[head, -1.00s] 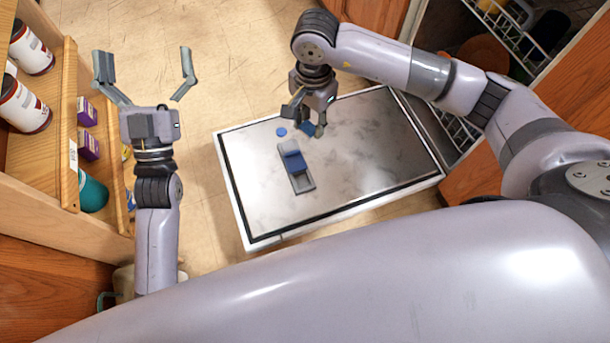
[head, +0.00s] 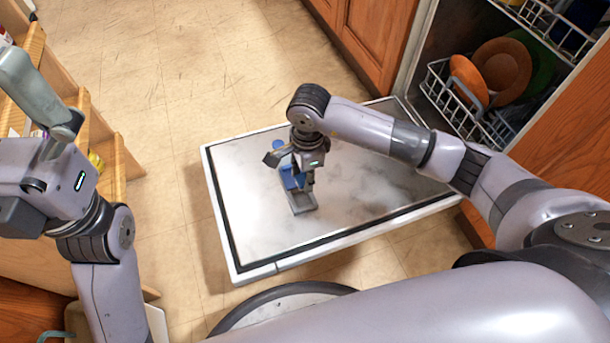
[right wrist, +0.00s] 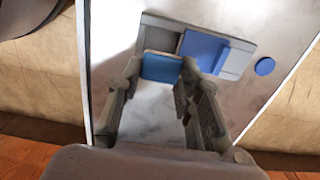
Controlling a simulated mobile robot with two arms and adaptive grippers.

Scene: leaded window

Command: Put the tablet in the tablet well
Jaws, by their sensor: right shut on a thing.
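The tablet (right wrist: 161,67) is a blue block between my right gripper's fingertips in the right wrist view. My right gripper (head: 295,172) is shut on it, over the dispenser on the dishwasher door. The grey dispenser (head: 303,203) has a blue lid (right wrist: 203,50) beside its open grey well (right wrist: 161,39). In the right wrist view the tablet overlaps the near edge of the well. I cannot tell whether it touches. In the head view the gripper hides the tablet. My left gripper (head: 35,95) is at the left edge, partly cut off, away from the door.
A round blue cap (right wrist: 265,66) sits beside the dispenser. The open door (head: 375,197) is otherwise clear. The dish rack (head: 452,98) with plates (head: 502,70) stands at the upper right. Wooden shelves (head: 105,140) are at the left.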

